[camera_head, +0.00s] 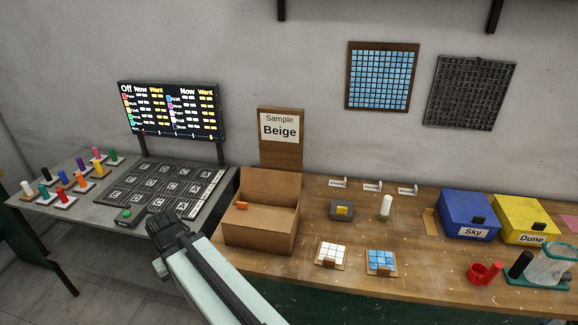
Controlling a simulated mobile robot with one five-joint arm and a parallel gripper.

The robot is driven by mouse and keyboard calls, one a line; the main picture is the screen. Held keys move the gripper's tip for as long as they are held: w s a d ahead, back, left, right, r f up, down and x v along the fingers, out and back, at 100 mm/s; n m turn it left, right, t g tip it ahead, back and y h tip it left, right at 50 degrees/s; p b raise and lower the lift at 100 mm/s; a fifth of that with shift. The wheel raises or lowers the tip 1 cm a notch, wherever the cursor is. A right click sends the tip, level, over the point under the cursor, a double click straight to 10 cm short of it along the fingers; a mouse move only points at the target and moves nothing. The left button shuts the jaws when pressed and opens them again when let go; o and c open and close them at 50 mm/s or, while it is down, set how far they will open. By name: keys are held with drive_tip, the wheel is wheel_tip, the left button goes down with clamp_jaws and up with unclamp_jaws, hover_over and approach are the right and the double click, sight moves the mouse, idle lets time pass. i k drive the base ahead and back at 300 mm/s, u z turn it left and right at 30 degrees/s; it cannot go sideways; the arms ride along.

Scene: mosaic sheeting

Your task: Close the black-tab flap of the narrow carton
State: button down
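An open brown cardboard carton (262,231) stands at the left end of the wooden bench. An orange tab (242,205) shows at its left side; I see no black tab on it. Whether this is the narrow carton, I cannot tell. Black tabs do show on the blue Sky box (460,211) and the yellow Dune box (517,213) at the right, both with lids down. My gripper (168,226) is at the dark end of my pale arm, left of the carton and apart from it in the picture. Its fingers are too unclear to read.
A Sample Beige sign (280,128) stands behind the carton. White tiles (331,252) and blue tiles (381,261) sit in front, right of the carton. A grey table (60,214) with coloured pegs and a button panel (160,190) is at left. A red holder (484,274) stands far right.

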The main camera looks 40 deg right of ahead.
sight(288, 183)
drive_tip(key=u, duration=0.05)
drive_tip(key=i, duration=1)
drive_tip(key=z, duration=0.05)
